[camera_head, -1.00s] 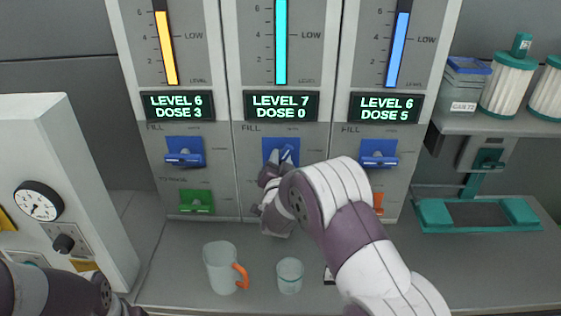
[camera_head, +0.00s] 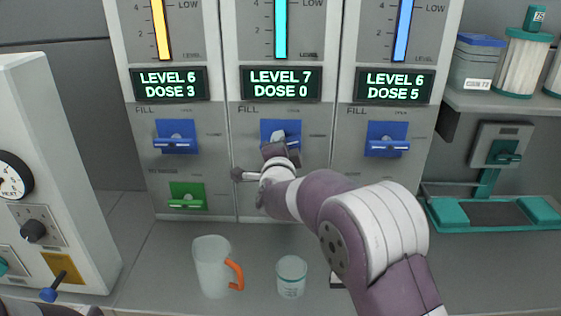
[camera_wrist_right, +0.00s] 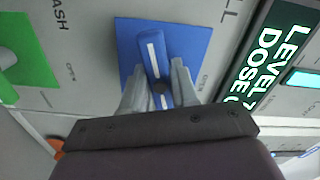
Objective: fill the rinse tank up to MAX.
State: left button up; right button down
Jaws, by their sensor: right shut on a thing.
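My right gripper (camera_head: 279,145) is at the blue FILL handle of the middle panel. In the right wrist view, my right gripper (camera_wrist_right: 159,85) has its fingers on both sides of the blue handle (camera_wrist_right: 152,48), shut on it. The middle display (camera_head: 280,84) reads LEVEL 7, DOSE 0. Above it a teal level bar (camera_head: 281,28) shows, its top cut off; a MAX mark is not in view. I cannot read a rinse label. My left gripper is not in view.
The left display (camera_head: 170,84) reads LEVEL 6, DOSE 3; the right display (camera_head: 394,86) reads LEVEL 6, DOSE 5. A jug with an orange handle (camera_head: 211,268) and a small cup (camera_head: 291,278) stand on the counter below. A dial box (camera_head: 50,180) stands at left.

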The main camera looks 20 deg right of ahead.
jog(key=shift+f+m+b, duration=0.1)
jog(key=shift+m+b, duration=1)
jog(key=shift+b, duration=0.2)
jog(key=shift+m+b, duration=0.3)
jog(key=shift+b, duration=0.05)
jog(key=shift+r, duration=0.2)
jog(key=c, duration=1.1)
grip_release()
jog(key=shift+o, duration=0.7)
jog(key=shift+w+f, duration=0.1)
jog(key=b+v, duration=0.1)
jog(key=v, duration=1.1)
jog(key=shift+s, duration=0.35)
